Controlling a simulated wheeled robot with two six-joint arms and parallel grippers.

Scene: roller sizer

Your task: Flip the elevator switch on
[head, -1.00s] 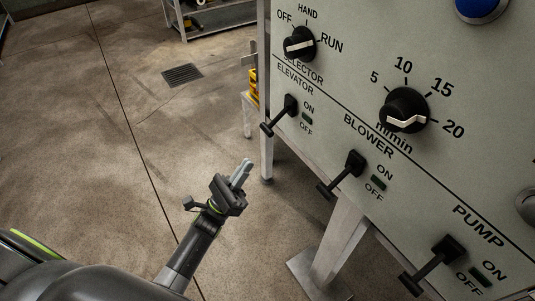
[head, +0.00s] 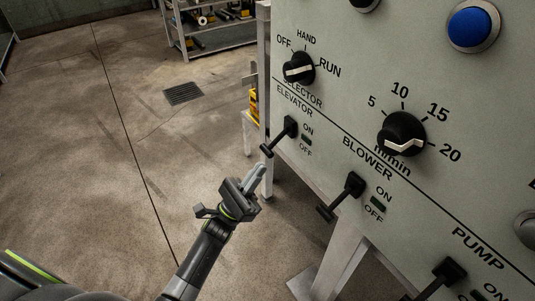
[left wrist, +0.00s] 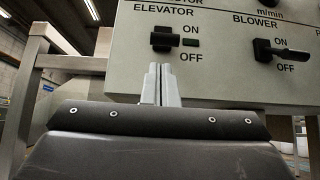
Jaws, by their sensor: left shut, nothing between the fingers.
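The elevator switch (head: 289,127) is a black lever on the grey control panel, beside its ON and OFF labels. Its handle slants down to the left in the head view, like the other levers, and its small indicator (head: 307,140) is dark. In the left wrist view the elevator switch (left wrist: 163,39) is just above the fingertips. My left gripper (head: 258,172) is shut and empty, below and slightly left of the lever, apart from it. The gripper also shows in the left wrist view (left wrist: 159,84), fingers together and pointing up. My right gripper is not in view.
The blower switch (head: 354,186) and pump switch (head: 449,271) are lower right on the panel. The selector knob (head: 299,68), speed dial (head: 402,134) and blue button (head: 473,27) are above. A panel leg (head: 339,258) stands below. Open floor lies left.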

